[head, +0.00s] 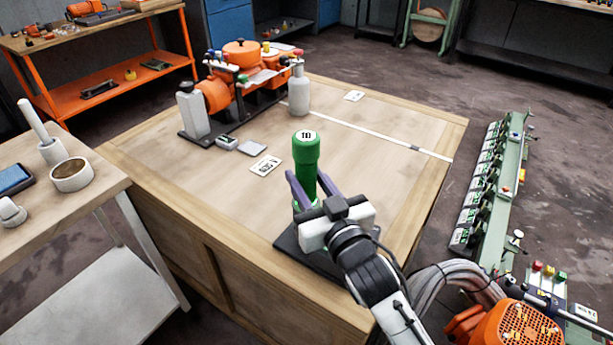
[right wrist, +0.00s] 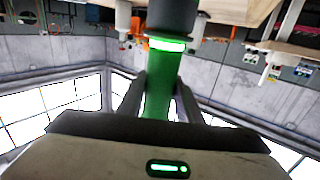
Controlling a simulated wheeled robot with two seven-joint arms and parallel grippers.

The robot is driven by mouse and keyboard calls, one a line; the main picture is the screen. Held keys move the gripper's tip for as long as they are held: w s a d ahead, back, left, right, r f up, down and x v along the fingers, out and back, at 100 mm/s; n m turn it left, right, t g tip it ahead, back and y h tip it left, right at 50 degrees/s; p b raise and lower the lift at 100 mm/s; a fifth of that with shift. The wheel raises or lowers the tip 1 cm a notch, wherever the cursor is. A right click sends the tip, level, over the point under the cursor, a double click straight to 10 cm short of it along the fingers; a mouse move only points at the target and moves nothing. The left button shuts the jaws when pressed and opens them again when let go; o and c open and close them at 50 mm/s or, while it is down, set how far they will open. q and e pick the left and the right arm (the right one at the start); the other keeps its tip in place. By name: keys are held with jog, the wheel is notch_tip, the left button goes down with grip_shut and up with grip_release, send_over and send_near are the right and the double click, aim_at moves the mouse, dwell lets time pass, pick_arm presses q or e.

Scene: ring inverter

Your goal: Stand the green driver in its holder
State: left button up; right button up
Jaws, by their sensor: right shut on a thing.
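The green driver (head: 306,155) stands upright near the front edge of the wooden table, its round labelled top facing up. My right gripper (head: 307,190) is shut on its body, with a finger on either side. A dark base plate (head: 287,240) lies below, partly hidden by my gripper and arm. In the right wrist view the driver (right wrist: 160,105) runs between the fingers (right wrist: 160,98) towards a dark cylinder (right wrist: 170,15) with a bright green-white ring. I cannot tell whether that cylinder is the holder or part of the driver, or whether the driver is seated. My left gripper is not in view.
An orange machine (head: 240,75) with grey bottles (head: 299,92) stands at the back of the table. Cards, such as a white one (head: 265,165), lie left of the driver. A side bench (head: 85,205) stands at left, a green rack (head: 490,180) at right.

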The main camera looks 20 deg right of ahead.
dwell(0.8)
jog(key=o, duration=1.3)
jog(key=shift+f, duration=0.4)
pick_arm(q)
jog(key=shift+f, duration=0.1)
pick_arm(e)
jog(key=s, duration=1)
jog(key=shift+s+d+r, duration=0.15)
jog(key=shift+d+r, duration=0.2)
jog(key=shift+d, duration=0.1)
